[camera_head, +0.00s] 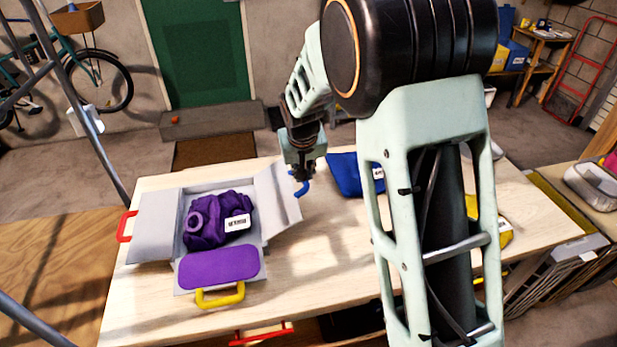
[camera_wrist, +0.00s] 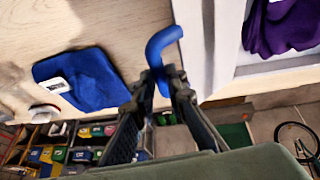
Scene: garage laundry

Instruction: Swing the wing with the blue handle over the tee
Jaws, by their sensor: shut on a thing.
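A grey folding board (camera_head: 222,186) lies on the wooden table. A crumpled purple tee (camera_head: 205,222) with a white label lies on its middle; part of it also shows in the wrist view (camera_wrist: 285,25). The right wing (camera_head: 276,200) carries the blue handle (camera_head: 303,186) on its outer edge and looks tilted up from the table; its exact angle is unclear. My gripper (camera_head: 300,172) is shut on the blue handle, which shows curving up between the fingers in the wrist view (camera_wrist: 160,48). The wing is clear of the tee.
The left wing (camera_head: 155,225) with a red handle (camera_head: 126,226) lies open. The front flap with a purple panel (camera_head: 218,266) and yellow handle (camera_head: 220,296) lies flat. A folded blue cloth (camera_head: 345,174) lies right of my gripper. A yellow cloth (camera_head: 497,232) lies farther right.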

